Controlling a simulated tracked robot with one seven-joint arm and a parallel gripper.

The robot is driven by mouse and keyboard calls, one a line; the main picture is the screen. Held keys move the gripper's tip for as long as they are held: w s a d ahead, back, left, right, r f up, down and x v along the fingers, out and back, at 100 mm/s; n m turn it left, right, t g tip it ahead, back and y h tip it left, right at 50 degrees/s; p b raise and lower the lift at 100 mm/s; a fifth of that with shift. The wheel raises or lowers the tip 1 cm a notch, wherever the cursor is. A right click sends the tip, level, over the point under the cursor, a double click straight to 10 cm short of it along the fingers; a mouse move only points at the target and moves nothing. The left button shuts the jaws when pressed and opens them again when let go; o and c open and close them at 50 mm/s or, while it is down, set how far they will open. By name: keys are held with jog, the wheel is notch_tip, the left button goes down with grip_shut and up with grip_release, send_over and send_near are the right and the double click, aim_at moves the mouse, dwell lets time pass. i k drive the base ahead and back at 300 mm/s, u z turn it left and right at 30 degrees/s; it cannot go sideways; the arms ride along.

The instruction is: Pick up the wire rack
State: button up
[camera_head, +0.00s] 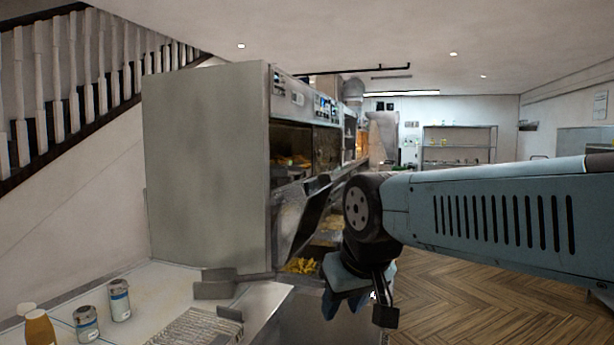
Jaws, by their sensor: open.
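A wire rack (200,329) with a fine grid surface lies on the pale counter (150,290) at the bottom of the view, cut off by the lower edge. My gripper (357,303) hangs down at the end of my blue-grey arm, to the right of the counter and the rack. It is open, clear of the rack, and I see nothing held in it. My arm reaches in from the right edge of the view.
The tall frying range (205,165) and fries (300,266) are beyond. Wooden floor (480,245) is open at right.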

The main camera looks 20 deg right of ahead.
aim_at(280, 175)
jog(key=z, duration=0.25)
jog(key=k, duration=1.15)
jog(key=z, duration=0.35)
jog(key=i, duration=0.25)
jog(key=z, duration=0.7)
jog(key=i, duration=1)
jog(key=z, duration=0.7)
jog(key=i, duration=2.25)
jog(key=u, duration=1.25)
jog(key=i, duration=0.8)
jog(key=u, duration=0.7)
